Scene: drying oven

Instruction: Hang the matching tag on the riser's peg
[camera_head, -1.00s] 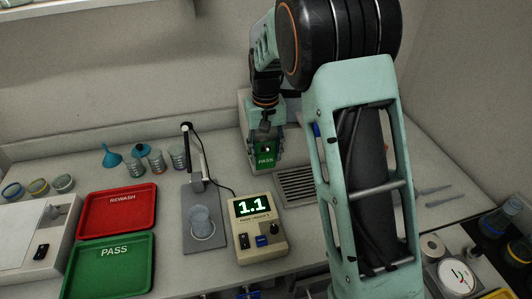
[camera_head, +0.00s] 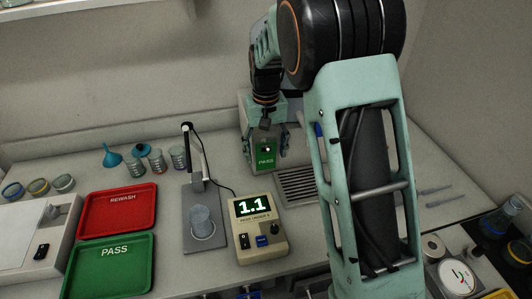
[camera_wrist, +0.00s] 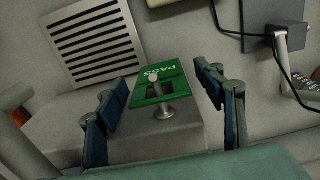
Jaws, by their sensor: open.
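A green PASS tag (camera_head: 265,158) hangs on the front of the riser (camera_head: 248,110), a pale block at the back of the bench. In the wrist view the metal peg (camera_wrist: 160,103) comes through the opening of the tag (camera_wrist: 172,86), which lies against the riser's face. My gripper (camera_head: 266,140) is open around the tag, also seen in the wrist view (camera_wrist: 165,100). Its two blue-padded fingers stand apart on either side, with gaps to the tag. The meter (camera_head: 258,228) shows 1.1 above small lettering that seems to read PASS UNDER 5.
A red REWASH tray (camera_head: 118,212) and a green PASS tray (camera_head: 66,276) lie at the left. A probe stand (camera_head: 204,243) with a beaker (camera_head: 202,221) is left of the meter. A vent grille (camera_head: 296,186) lies right of the riser; several small jars stand behind the trays.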

